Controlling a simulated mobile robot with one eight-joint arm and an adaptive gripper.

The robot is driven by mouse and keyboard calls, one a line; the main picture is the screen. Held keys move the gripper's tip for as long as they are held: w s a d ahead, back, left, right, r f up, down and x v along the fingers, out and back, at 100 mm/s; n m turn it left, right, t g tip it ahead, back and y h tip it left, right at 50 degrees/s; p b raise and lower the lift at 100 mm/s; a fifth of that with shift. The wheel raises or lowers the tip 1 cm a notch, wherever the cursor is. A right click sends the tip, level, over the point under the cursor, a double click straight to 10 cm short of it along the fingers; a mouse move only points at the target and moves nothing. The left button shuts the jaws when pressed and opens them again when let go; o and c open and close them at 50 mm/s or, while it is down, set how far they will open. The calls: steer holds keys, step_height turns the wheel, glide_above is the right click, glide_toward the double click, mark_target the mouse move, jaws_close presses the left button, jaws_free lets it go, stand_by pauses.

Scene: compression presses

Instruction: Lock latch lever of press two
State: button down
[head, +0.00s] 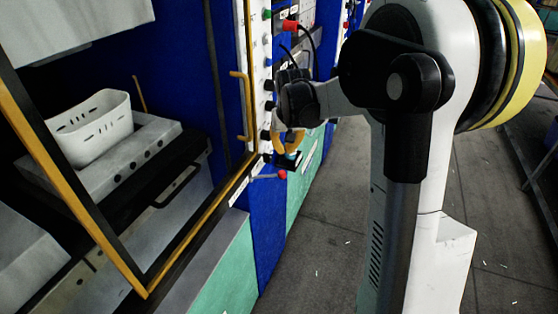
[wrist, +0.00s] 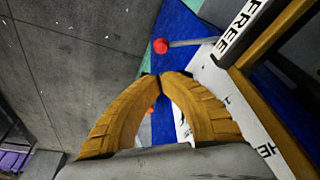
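A latch lever with a red ball knob (wrist: 160,46) and a thin grey rod sticks out from the press side, at the top middle of the wrist view. In the head view the red knob (head: 282,174) shows low on the blue press front, just below my gripper (head: 290,142). My gripper (wrist: 160,75) has two yellow fingers whose tips meet or nearly meet, with nothing seen gripped. The knob lies beyond the fingertips, apparently apart from them. The press number is not readable.
A yellow-framed press opening (head: 145,292) with a white basket (head: 95,128) stands at left. A yellow handle (head: 244,105) and a button panel (head: 267,65) are beside my gripper. A FREE label (wrist: 239,28) is near the lever. Grey floor at right is open.

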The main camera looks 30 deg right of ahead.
steer(key=b+x, duration=0.3)
steer(key=x, duration=0.7)
stand_by(0.4)
steer(key=shift+s+a+m, duration=0.15)
steer(key=shift+s+m, duration=0.25)
steer(key=shift+s, duration=0.15)
steer(key=shift+s+a+m, duration=0.15)
steer(key=shift+s+m, duration=0.25)
steer(key=shift+s, duration=0.1)
steer(key=s+a+m+g+h, duration=0.1)
steer(key=s+a+m, duration=0.5)
steer(key=s+a, duration=0.5)
steer(key=shift+s+a+h, duration=0.15)
steer(key=shift+a+h, duration=0.05)
steer(key=shift+h, duration=0.2)
steer(key=shift+a+f+g, duration=0.1)
steer(key=shift+g, duration=0.2)
